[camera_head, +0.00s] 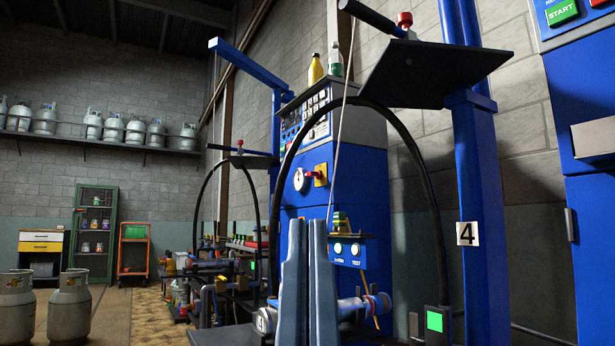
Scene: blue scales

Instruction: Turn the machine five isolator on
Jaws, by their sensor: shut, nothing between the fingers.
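A rotary isolator switch (319,174) with a red handle on a yellow plate sits on the side of a blue control cabinet (357,215) near the middle. A round white fitting (300,179) is just left of it. No number five is readable on this cabinet, so I cannot tell whether it is machine five. My gripper (308,224) shows as two upright blue-grey fingers at the lower middle, close together with nothing held. It appears below the switch in the picture and apart from it.
A black hose (424,178) arches across the cabinet. Another blue cabinet (562,110) has a green START button. Gas cylinders (69,307) stand at lower left, with open floor (105,318) beside them.

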